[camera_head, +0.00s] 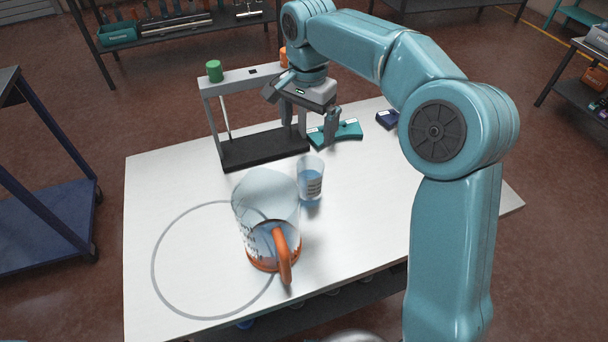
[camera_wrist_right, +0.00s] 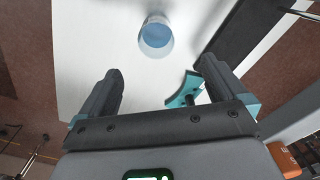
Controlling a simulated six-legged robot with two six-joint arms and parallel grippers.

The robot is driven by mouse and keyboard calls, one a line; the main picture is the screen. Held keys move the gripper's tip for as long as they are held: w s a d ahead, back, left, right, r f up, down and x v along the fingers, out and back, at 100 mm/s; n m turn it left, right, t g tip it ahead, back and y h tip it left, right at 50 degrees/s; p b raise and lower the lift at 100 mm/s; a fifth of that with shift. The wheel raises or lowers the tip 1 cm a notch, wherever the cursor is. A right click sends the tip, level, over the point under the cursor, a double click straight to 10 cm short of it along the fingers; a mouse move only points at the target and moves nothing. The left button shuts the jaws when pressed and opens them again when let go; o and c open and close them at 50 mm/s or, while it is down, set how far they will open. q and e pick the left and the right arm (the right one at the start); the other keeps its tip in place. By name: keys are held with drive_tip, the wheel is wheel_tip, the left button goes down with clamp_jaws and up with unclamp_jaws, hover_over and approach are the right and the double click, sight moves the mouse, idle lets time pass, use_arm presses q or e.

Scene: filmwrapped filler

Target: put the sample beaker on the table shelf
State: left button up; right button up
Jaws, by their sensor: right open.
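A small clear beaker (camera_head: 311,183) with blue liquid, likely the sample beaker, stands upright on the white table (camera_head: 365,235). It also shows in the right wrist view (camera_wrist_right: 155,38), beyond the fingertips. My right gripper (camera_head: 317,128) is open and empty, behind and above the beaker, apart from it. In the wrist view its two fingers (camera_wrist_right: 162,72) are spread wide. A dark shelf (camera_head: 345,299) shows partly under the table's front edge, mostly hidden by the tabletop; it seems to be the table shelf. My left gripper is not in view.
A large clear jug (camera_head: 266,200) with an orange handle stands close front-left of the beaker. A grey frame with a black base (camera_head: 262,149) stands behind. A teal holder (camera_head: 346,131) and dark blue box (camera_head: 387,119) lie at the back.

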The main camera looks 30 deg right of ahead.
approach(310, 174)
drive_tip(key=shift+s+a+f, duration=0.25)
drive_tip(key=shift+s+a, duration=0.25)
drive_tip(key=shift+s, duration=0.1)
drive_tip(key=shift+s+a+f, duration=0.2)
drive_tip(key=shift+s+a, duration=0.3)
drive_tip(key=shift+s, duration=0.1)
drive_tip(key=shift+d+f, duration=0.1)
drive_tip(key=shift+f, duration=0.2)
wheel_tip(310, 174, down, 5)
drive_tip(key=shift+d+f, duration=0.1)
drive_tip(key=shift+f, duration=0.1)
drive_tip(key=shift+s+r, duration=0.1)
drive_tip(key=shift+c, duration=0.4)
drive_tip(key=c, duration=1.1)
drive_tip(key=shift+r, duration=0.1)
wheel_tip(310, 174, up, 20)
drive_tip(key=shift+f+p, duration=0.1)
drive_tip(key=shift+p, duration=0.5)
